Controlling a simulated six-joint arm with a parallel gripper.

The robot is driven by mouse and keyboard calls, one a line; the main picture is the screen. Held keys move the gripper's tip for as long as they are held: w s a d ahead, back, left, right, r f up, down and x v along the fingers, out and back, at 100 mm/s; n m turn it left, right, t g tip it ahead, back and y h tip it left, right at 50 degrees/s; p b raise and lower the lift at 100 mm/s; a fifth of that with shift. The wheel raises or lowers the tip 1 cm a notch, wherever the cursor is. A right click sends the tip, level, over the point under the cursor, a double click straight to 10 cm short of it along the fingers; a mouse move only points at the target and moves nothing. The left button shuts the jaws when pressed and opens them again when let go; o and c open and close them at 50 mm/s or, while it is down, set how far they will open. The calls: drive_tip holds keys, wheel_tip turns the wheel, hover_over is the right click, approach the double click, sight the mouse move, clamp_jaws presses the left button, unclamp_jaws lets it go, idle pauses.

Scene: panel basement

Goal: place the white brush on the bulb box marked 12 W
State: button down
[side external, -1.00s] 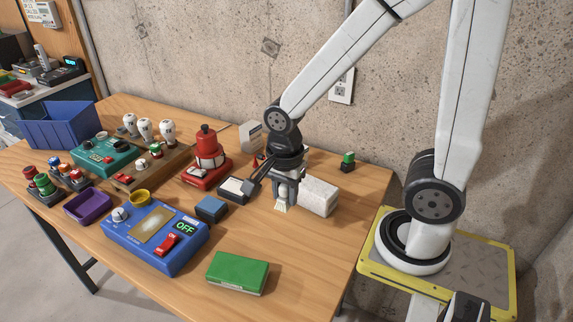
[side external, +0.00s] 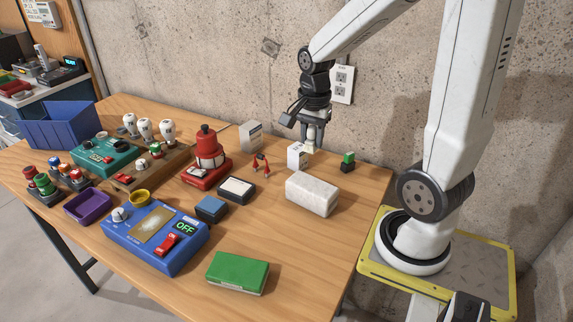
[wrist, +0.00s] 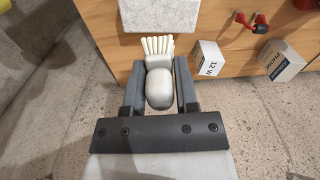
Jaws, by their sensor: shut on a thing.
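My gripper (side external: 315,138) is shut on the white brush (wrist: 160,83), held by its rounded handle with the pale bristles pointing away from the wrist. In the side view the brush (side external: 312,147) is mostly hidden by the fingers, raised above the back of the table. The small white bulb box marked 12 W (wrist: 208,59) stands on the table, just right of the brush in the wrist view. In the side view this box (side external: 297,157) is just below and left of the fingers. Nothing is seen on its top.
A white block (side external: 312,194) lies in front of the gripper. A green-and-black item (side external: 347,161) stands to the right. The concrete wall is close behind.

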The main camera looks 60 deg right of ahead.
drive_tip(key=s+d+r, duration=0.2)
drive_tip(key=d, duration=0.4)
drive_tip(key=shift+s+d+r, duration=0.2)
drive_tip(key=shift+s+r, duration=0.05)
drive_tip(key=shift+r, duration=0.05)
hover_over(298, 147)
drive_tip(key=s, duration=0.1)
drive_tip(key=f, duration=0.8)
drive_tip(key=shift+s+a+f, duration=0.15)
drive_tip(key=shift+a, duration=0.2)
drive_tip(key=shift+w+d+f, duration=0.25)
drive_tip(key=shift+w+f, duration=0.15)
drive_tip(key=shift+f, duration=0.15)
drive_tip(key=shift+w+f, duration=0.1)
drive_tip(key=shift+w+d+f, duration=0.1)
drive_tip(key=shift+f, duration=1.6)
drive_tip(key=shift+f, duration=0.15)
